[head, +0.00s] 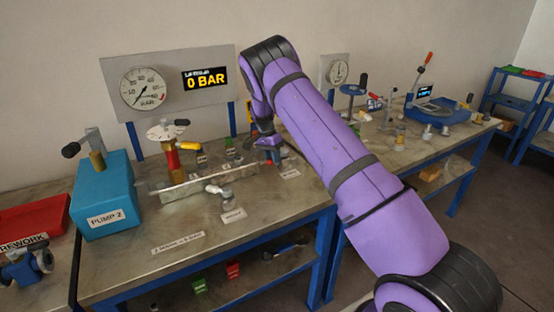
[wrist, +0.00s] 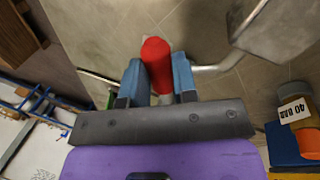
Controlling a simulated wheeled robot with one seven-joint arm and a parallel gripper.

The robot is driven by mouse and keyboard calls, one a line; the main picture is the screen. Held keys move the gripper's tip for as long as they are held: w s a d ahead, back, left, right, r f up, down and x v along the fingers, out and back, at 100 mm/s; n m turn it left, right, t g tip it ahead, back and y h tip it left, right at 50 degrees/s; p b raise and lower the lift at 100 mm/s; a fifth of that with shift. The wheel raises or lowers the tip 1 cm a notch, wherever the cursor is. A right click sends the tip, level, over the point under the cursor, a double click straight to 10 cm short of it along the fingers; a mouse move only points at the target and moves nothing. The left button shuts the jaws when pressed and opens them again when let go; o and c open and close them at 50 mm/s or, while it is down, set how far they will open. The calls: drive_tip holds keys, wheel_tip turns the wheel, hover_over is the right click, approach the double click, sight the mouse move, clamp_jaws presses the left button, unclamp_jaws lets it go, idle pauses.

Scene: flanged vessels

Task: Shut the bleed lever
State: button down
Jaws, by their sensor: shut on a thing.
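A red handle (wrist: 157,62), which looks like the bleed lever's grip, shows in the wrist view between my gripper's two blue fingers. My gripper (wrist: 158,85) is shut on it, one finger on each side. A bare metal pipe (wrist: 212,69) runs to the right behind the handle. In the head view my gripper (head: 268,148) is low over the bench, right of the metal block (head: 193,186). The handle is hidden there by my gripper and arm. I cannot tell the lever's angle or whether it is open or closed.
A display (head: 205,79) reads 0 BAR beside a round gauge (head: 142,89). A blue pump box (head: 104,195) stands at the left. The bench front (head: 265,220) is mostly clear.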

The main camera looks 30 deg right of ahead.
drive_tip(key=shift+w+a+m+y, duration=0.15)
drive_tip(key=shift+w+m+y, duration=0.1)
drive_tip(key=shift+w+m, duration=0.7)
drive_tip(key=shift+w+a+m+y, duration=0.2)
drive_tip(key=shift+w+m, duration=0.3)
drive_tip(key=shift+m, duration=0.85)
drive_tip(key=shift+w+r, duration=0.1)
drive_tip(key=c, duration=0.9)
unclamp_jaws()
drive_tip(key=v, duration=1)
drive_tip(key=shift+w+d+r, duration=0.2)
drive_tip(key=shift+r, duration=0.1)
